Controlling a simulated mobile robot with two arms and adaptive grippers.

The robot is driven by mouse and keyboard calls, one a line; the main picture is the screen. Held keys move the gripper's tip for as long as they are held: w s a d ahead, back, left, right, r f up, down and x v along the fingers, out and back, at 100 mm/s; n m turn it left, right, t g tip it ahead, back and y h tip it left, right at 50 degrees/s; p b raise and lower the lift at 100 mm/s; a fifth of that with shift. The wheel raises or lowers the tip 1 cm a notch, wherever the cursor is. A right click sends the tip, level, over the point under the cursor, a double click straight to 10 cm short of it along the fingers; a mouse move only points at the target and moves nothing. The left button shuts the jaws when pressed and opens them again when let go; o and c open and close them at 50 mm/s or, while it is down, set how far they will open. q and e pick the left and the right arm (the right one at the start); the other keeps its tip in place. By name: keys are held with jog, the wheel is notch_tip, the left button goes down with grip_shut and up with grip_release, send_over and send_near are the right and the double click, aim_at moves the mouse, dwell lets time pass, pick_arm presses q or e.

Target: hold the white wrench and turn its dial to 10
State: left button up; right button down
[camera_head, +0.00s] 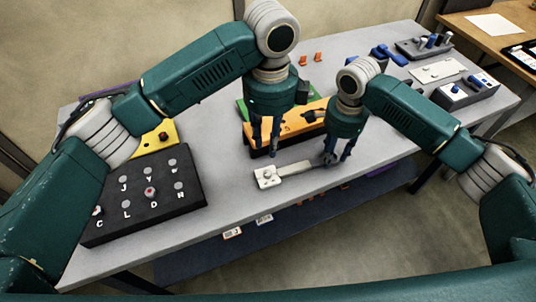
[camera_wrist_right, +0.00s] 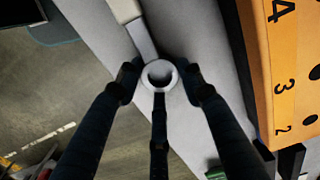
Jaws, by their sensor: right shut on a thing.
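The white wrench (camera_head: 292,170) lies along the front of the grey table. Its blocky head with a small round dial (camera_head: 266,175) points left; the dial reading is too small to tell. My right gripper (camera_head: 331,158) is shut on the wrench's right end. In the right wrist view the fingers close around the ring end (camera_wrist_right: 158,75) of the wrench, and its handle (camera_wrist_right: 141,38) runs up out of the picture. My left gripper (camera_head: 264,152) points down with its fingers apart and empty, behind and above the wrench head, in front of the orange block's left end.
An orange block (camera_head: 300,123) with numbers stands just behind the wrench; its side also shows in the wrist view (camera_wrist_right: 270,75). A black lettered board (camera_head: 140,215) lies to the left. Grey boxes with blue parts (camera_head: 465,92) stand at the right. The table's front edge is close.

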aim_at(267, 172)
pick_arm(q)
jog(key=f+n, duration=0.3)
jog(key=f, duration=0.1)
jog(key=f+n, duration=0.2)
jog(key=f, duration=0.2)
jog(key=f+n, duration=0.3)
jog(key=f, duration=0.1)
jog(key=shift+a+f+n, duration=0.1)
jog(key=shift+a+n, duration=0.1)
jog(key=shift+n, duration=0.1)
